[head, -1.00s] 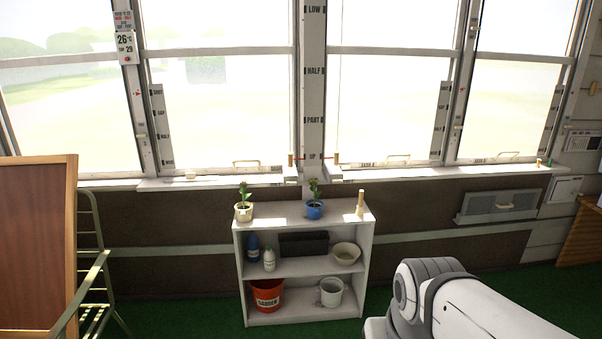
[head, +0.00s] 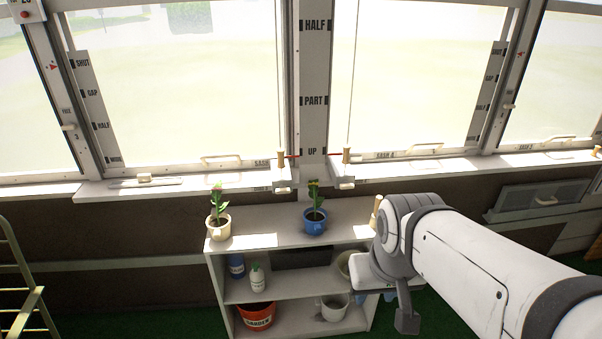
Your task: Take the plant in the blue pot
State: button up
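The plant in the blue pot (head: 315,222) stands upright on the top of a white shelf unit (head: 260,236), right of the middle. Its green leaves (head: 314,193) rise in front of the window post. A second plant in a cream pot (head: 218,227) stands to its left on the same top. My arm comes in from the right, and its end, with my gripper (head: 406,318), hangs in front of the shelf's right side. It is apart from the blue pot, to its right and lower in the picture. The fingers are not clear enough to show whether they are open.
A wooden peg (head: 376,212) stands on the shelf top, partly behind my arm. The window sill (head: 400,176) runs behind. The shelf top between the pots is clear.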

aim_at(315, 217)
jog(key=u, duration=0.05)
jog(key=i, duration=1.1)
jog(key=u, duration=0.1)
